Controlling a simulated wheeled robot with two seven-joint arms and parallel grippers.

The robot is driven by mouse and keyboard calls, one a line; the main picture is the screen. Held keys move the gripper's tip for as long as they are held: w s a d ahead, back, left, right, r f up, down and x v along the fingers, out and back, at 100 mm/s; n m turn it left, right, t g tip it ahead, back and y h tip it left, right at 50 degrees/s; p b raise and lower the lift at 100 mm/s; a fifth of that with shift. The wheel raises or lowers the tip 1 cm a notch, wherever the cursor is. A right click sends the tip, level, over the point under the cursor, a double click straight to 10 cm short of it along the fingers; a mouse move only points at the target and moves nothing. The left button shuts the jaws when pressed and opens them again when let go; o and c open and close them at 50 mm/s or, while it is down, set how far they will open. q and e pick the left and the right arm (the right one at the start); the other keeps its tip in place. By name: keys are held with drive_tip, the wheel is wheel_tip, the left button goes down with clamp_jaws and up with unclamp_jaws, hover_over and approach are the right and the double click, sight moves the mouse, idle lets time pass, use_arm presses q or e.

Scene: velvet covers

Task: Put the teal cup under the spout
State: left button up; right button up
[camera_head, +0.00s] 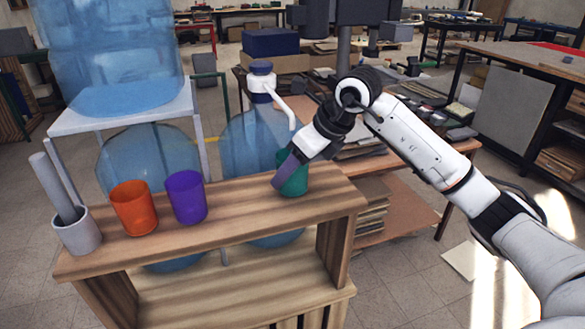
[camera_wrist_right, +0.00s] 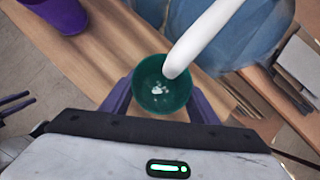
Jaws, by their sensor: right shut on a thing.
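The teal cup (camera_head: 294,180) stands upright on the right part of the wooden shelf top (camera_head: 240,200). My right gripper (camera_head: 283,172) is shut on it. In the right wrist view the cup (camera_wrist_right: 162,84) sits between the two purple fingers, seen from above. The white spout (camera_head: 282,108) comes from the pump on the blue bottle (camera_head: 240,140) behind the shelf. In the right wrist view the spout's end (camera_wrist_right: 174,70) appears over the cup's opening. My left gripper is not in view.
A purple cup (camera_head: 186,197) and an orange cup (camera_head: 134,208) stand left of the teal cup. A grey mortar with a pestle (camera_head: 77,232) is at the left end. The shelf top between the purple and teal cups is clear.

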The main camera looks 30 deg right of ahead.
drive_tip(key=shift+f, duration=0.3)
drive_tip(key=o, duration=1.1)
drive_tip(key=shift+r, duration=0.1)
drive_tip(key=b+v, duration=0.1)
drive_tip(key=v, duration=0.9)
